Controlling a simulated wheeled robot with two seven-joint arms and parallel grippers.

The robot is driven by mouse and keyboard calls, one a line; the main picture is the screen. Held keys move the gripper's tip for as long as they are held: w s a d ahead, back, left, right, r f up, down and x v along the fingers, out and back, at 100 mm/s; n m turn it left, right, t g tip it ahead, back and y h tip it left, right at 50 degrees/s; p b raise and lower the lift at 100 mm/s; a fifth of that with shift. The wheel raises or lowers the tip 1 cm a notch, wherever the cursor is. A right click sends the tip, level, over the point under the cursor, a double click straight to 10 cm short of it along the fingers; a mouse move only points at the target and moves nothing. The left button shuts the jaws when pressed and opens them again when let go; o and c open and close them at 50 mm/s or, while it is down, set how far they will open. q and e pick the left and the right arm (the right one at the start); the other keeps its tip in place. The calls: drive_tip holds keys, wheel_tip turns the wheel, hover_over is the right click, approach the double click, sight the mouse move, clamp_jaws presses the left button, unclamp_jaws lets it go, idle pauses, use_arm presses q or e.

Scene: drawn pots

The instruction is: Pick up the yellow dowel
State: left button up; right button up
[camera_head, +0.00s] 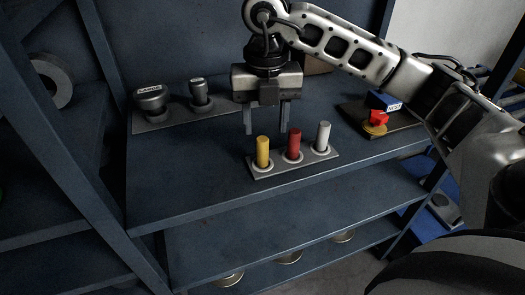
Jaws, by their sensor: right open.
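The yellow dowel (263,151) stands upright in the left hole of a grey holder plate (285,170) on the blue shelf. A red dowel (294,143) stands in the middle hole and a white dowel (322,136) in the right one. My right gripper (267,119) points down with its two fingers apart and nothing between them. Its fingertips appear just above and behind the yellow dowel's top in the picture, and I see no contact. My left gripper is not in view.
A grey plate with two dark round knobs (152,100) sits at the back left of the shelf. A board with a red piece (378,118) and a blue block (382,101) lies at the right. The shelf's front left (180,180) is clear. Round items sit on a lower shelf.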

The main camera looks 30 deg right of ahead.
sight(262, 138)
drive_tip(key=f, duration=0.4)
drive_tip(key=shift+w+a+f+p, duration=0.15)
drive_tip(key=shift+a+f+p, duration=0.1)
drive_tip(key=shift+f+p, duration=0.15)
clamp_jaws()
drive_tip(key=shift+r, duration=0.1)
drive_tip(key=shift+r, duration=0.55)
wheel_tip(262, 138, up, 2)
drive_tip(key=shift+r, duration=0.15)
drive_tip(key=s+r, duration=0.9)
drive_tip(key=s, duration=0.5)
drive_tip(key=shift+a+r, duration=0.2)
drive_tip(key=shift+r, duration=0.1)
